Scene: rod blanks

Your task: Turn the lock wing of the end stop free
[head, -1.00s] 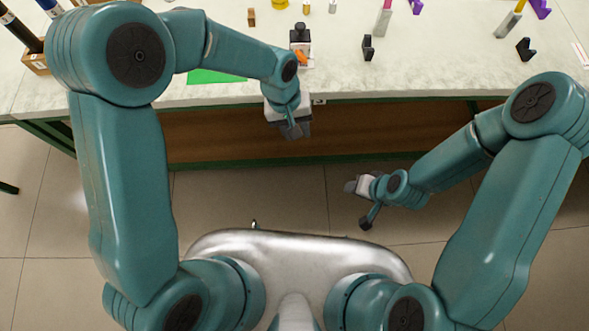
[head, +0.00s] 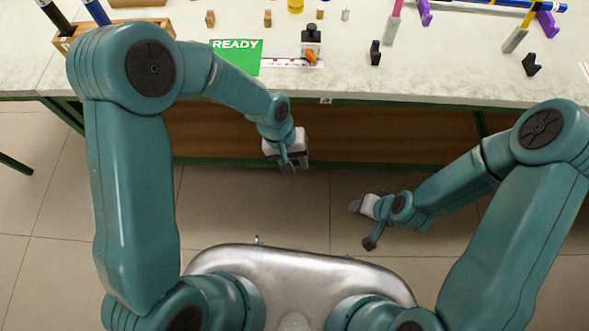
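The end stop (head: 311,41) is a small dark block with a black knob on top, standing near the table's front edge on a pale scale strip (head: 279,63). Its orange lock wing (head: 312,57) sits on its front side and points at a slant; whether it is tight or loose I cannot tell. My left gripper (head: 288,168) hangs in front of the table edge, below and apart from the end stop, with its dark fingers pointing down. My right gripper (head: 356,203) is over the floor, well away from the table. The finger gaps of both are too small to judge.
A green card reading READY (head: 238,55) lies left of the end stop. A small black stand (head: 375,53) is to its right, with another (head: 531,65) farther right. Wooden pegs, a yellow cylinder (head: 295,5) and purple holders are behind. A wooden holder with pens (head: 66,43) stands at left.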

